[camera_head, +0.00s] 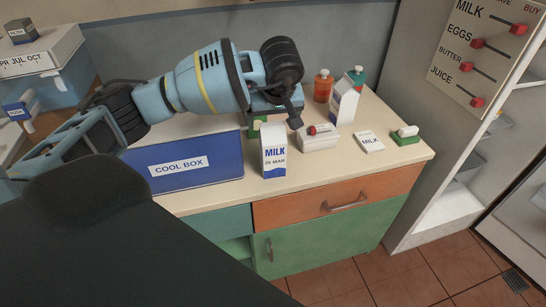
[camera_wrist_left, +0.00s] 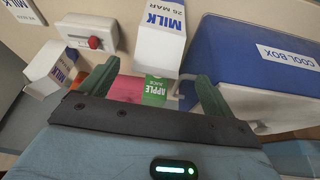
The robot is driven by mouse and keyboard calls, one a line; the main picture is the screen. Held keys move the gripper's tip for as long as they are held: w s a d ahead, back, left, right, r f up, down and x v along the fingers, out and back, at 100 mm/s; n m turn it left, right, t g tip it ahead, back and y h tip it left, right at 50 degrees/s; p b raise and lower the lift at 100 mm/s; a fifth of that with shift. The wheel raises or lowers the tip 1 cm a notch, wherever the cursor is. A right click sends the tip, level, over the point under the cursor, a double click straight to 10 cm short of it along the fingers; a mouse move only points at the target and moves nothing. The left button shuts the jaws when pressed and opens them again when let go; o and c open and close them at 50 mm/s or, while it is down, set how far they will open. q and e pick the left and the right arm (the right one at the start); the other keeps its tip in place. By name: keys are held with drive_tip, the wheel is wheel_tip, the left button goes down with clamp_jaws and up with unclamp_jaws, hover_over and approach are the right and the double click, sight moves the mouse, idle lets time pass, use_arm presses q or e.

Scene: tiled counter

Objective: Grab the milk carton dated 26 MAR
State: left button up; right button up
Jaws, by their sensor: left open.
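The milk carton dated 26 MAR (camera_head: 274,158) stands upright on the counter in front of my left gripper, beside the cool box. It shows upside down at the top of the left wrist view (camera_wrist_left: 164,32), beyond the fingertips. My left gripper (camera_head: 281,110) is above the counter, behind this carton. In the left wrist view its two green fingers (camera_wrist_left: 155,82) are spread apart, and the milk carton is not between them. A second milk carton (camera_head: 344,103) stands further right and back; its date is not readable. My right gripper is not in view.
A blue cool box (camera_head: 220,163) lies left of the milk. An apple juice carton (camera_wrist_left: 154,91) shows near my fingers. A white box with a red knob (camera_head: 318,142), a MILK card (camera_head: 369,142) and a green holder (camera_head: 406,139) stand right. Bottles (camera_head: 322,88) stand behind.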

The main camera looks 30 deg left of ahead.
sight(273, 126)
use_arm(q)
drive_tip(key=shift+x, duration=1.25)
drive_tip(key=shift+w+x, duration=0.15)
drive_tip(key=shift+x, duration=1.15)
drive_tip(key=shift+w+x, duration=0.15)
drive_tip(key=shift+x, duration=1.2)
drive_tip(key=shift+r, duration=0.1)
drive_tip(key=shift+r, duration=0.1)
clamp_jaws()
